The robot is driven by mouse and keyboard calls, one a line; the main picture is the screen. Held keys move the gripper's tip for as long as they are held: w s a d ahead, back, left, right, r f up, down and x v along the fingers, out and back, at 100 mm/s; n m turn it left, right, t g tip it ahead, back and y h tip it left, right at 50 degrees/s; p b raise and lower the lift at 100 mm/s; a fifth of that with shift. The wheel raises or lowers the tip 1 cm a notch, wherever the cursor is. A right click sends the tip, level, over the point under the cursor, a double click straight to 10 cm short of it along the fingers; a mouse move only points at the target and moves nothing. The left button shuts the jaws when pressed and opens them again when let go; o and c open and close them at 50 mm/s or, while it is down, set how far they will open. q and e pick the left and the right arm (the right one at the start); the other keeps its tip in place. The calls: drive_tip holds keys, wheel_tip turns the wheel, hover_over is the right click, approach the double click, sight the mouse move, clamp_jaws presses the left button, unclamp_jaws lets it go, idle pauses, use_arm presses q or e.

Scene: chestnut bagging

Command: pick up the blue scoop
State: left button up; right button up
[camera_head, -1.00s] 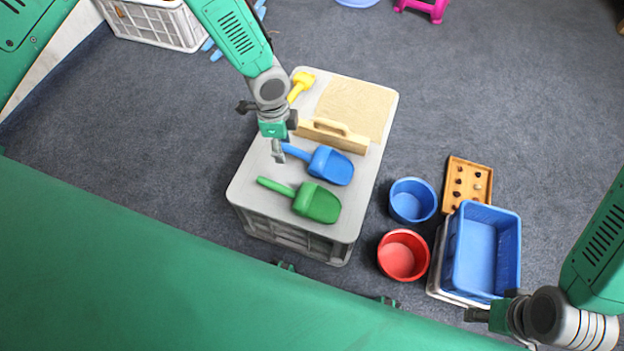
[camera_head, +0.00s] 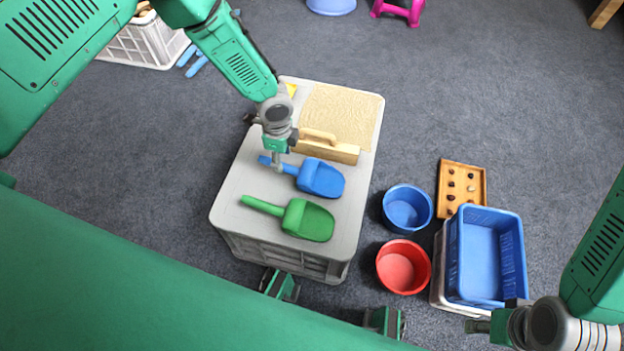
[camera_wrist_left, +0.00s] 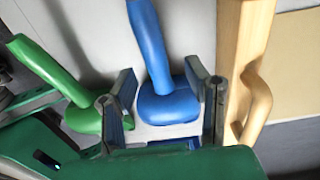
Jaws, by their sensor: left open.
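The blue scoop (camera_head: 322,178) lies on the grey crate top, with its handle (camera_head: 287,167) pointing left. My left gripper (camera_head: 278,165) is at the handle from above, its fingertips overlapping it in the head view. In the left wrist view, the blue scoop (camera_wrist_left: 150,45) runs between the two open fingers of my left gripper (camera_wrist_left: 163,98), with a gap on both sides.
A wooden trowel (camera_head: 330,150) lies just behind the blue scoop on the crate (camera_head: 240,205).

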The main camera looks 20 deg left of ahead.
sight(285, 165)
use_arm(q)
drive_tip(key=f, duration=0.1)
drive_tip(key=d+f+b, duration=0.1)
drive_tip(key=f, duration=0.1)
drive_tip(key=shift+s, duration=0.15)
drive_tip(key=shift+f, duration=0.3)
drive_tip(key=shift+r, duration=0.15)
use_arm(e)
drive_tip(key=shift+d+f, duration=0.25)
drive_tip(key=shift+f, duration=0.3)
drive_tip(key=shift+d+f, duration=0.2)
drive_tip(key=shift+f, duration=0.35)
use_arm(q)
drive_tip(key=shift+a, duration=0.15)
clamp_jaws()
use_arm(e)
drive_tip(key=shift+a+r, duration=0.1)
drive_tip(key=shift+a, duration=0.2)
use_arm(q)
wheel_tip(285, 165, up, 10)
drive_tip(key=p, duration=0.4)
use_arm(e)
wheel_tip(285, 165, up, 4)
drive_tip(key=shift+d+r, duration=0.15)
